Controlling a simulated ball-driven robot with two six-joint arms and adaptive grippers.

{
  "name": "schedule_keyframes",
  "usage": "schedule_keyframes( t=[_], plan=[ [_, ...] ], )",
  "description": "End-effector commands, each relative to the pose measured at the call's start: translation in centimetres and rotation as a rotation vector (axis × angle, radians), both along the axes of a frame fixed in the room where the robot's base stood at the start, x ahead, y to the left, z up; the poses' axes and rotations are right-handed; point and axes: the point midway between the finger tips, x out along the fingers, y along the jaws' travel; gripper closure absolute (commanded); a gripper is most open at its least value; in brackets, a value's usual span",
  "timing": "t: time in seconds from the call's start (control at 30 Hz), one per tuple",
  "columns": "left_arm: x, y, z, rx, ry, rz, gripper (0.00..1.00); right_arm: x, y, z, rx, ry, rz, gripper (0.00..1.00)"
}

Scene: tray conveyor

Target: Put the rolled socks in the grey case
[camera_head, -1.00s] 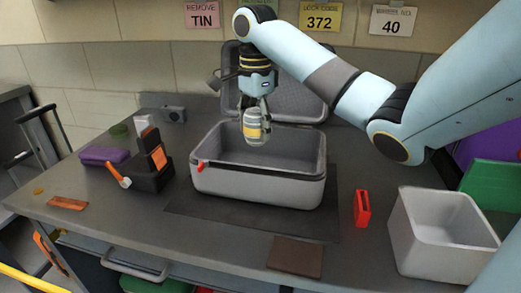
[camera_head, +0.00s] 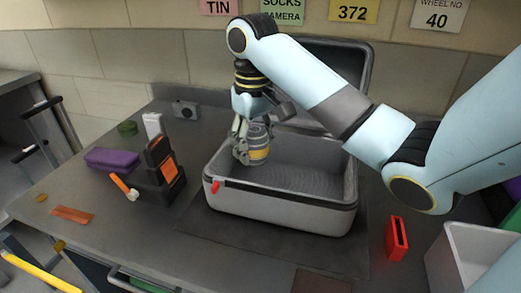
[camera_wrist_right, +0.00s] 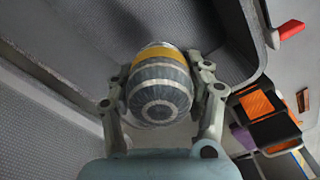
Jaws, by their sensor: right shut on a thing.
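The rolled socks (camera_head: 258,143) are a grey striped bundle with a yellow band. My right gripper (camera_head: 241,145) is shut on them, and they hang at the left part of the grey case (camera_head: 285,207), at about rim height or a little inside. The case is open, its lid (camera_head: 338,75) raised at the back, partly hidden by my right arm. In the right wrist view the socks (camera_wrist_right: 160,85) sit between both fingers of the right gripper (camera_wrist_right: 162,98), with the case's textured lining around them. My left gripper is not in view.
A black holder (camera_head: 155,188) with orange items, a purple case (camera_head: 112,159) and a small camera (camera_head: 185,109) stand left of the case. A red object (camera_head: 397,238) and a white bin (camera_head: 470,260) are at the right.

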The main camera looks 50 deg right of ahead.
Motion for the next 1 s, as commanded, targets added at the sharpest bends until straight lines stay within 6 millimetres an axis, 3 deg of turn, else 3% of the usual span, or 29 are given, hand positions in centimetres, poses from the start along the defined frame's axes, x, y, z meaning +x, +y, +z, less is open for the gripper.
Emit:
schedule_keyframes(
  t=[0.03,0.07,0.4,0.83,0.87,1.0],
  plan=[
    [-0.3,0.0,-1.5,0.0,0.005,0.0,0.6,0.0,0.0,-1.5,0.0,0.001,0.0,0.81],
    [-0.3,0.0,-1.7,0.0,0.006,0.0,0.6,0.0,0.0,-1.8,0.0,0.001,0.0,0.81],
    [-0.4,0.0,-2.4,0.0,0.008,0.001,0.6,0.0,0.0,-6.2,0.0,0.002,-0.002,0.81],
    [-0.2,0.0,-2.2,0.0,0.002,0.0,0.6,0.0,0.0,-6.8,0.0,0.0,-0.002,0.81],
    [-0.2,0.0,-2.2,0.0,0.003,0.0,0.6,0.0,0.0,-6.8,0.0,-0.001,-0.002,0.45],
    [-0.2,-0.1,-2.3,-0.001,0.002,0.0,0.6,0.0,0.0,-6.8,0.0,-0.001,-0.002,0.27]
  ],
)
